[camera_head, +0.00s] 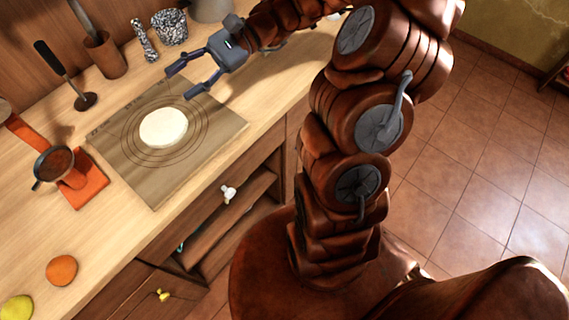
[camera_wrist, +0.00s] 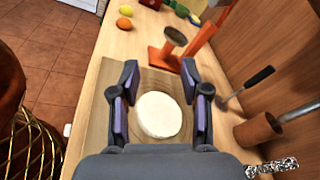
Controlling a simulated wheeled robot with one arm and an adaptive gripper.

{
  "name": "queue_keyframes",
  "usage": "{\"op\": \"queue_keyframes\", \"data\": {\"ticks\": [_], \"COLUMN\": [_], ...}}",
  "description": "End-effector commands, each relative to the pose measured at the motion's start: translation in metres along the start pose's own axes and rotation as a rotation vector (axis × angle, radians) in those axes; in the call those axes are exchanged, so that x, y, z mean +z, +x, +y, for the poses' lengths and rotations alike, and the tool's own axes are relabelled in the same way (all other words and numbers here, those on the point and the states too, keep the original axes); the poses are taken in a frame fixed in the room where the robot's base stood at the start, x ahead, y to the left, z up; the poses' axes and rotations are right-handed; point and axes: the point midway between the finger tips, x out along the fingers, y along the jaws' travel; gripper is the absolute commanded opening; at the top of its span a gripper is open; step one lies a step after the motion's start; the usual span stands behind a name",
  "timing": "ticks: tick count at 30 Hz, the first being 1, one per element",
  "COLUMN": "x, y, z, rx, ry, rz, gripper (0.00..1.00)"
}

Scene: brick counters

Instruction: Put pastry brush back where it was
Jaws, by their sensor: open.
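No pastry brush is clearly recognizable. A thin handle (camera_head: 78,14) sticks out of a brown cylindrical holder (camera_head: 104,54) at the counter's back; its lower end is hidden, so I cannot tell whether it is the brush. The holder also shows at right in the wrist view (camera_wrist: 257,131). A dark-handled tool with a round base (camera_head: 63,74) stands tilted nearby. My gripper (camera_head: 186,80) is open and empty, above the far edge of the mat (camera_head: 165,185). In the wrist view, its fingers (camera_wrist: 160,80) frame a white dough disc (camera_wrist: 159,115), apart from it below.
An orange stand with a dark cup (camera_head: 82,188) is left of the mat. An orange fruit (camera_head: 61,269) and a yellow fruit (camera_head: 16,307) lie at the near end. Speckled containers (camera_head: 170,27) stand at the back. A drawer (camera_head: 230,215) below appears partly open. Front counter space is clear.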

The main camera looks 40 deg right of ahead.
Motion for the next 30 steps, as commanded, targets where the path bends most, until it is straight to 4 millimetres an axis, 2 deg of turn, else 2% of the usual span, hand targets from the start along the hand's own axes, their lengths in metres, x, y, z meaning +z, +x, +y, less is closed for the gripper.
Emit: {"op": "queue_keyframes", "data": {"ticks": [1,6,9,13,20,24,30], "x": [0.010,0.026,0.034,0.040,0.046,0.048,0.051], "y": [0.015,0.047,0.058,0.062,0.049,0.030,-0.004], "z": [0.012,0.057,0.086,0.121,0.177,0.204,0.232], "rx": [0.073,0.295,0.422,0.581,0.850,1.002,1.192], "ry": [-0.033,-0.136,-0.199,-0.285,-0.437,-0.529,-0.643], "rz": [0.025,0.114,0.165,0.243,0.376,0.463,0.577], "gripper": [0.46,0.46,0.46,0.46,0.46,0.46,0.46]}}
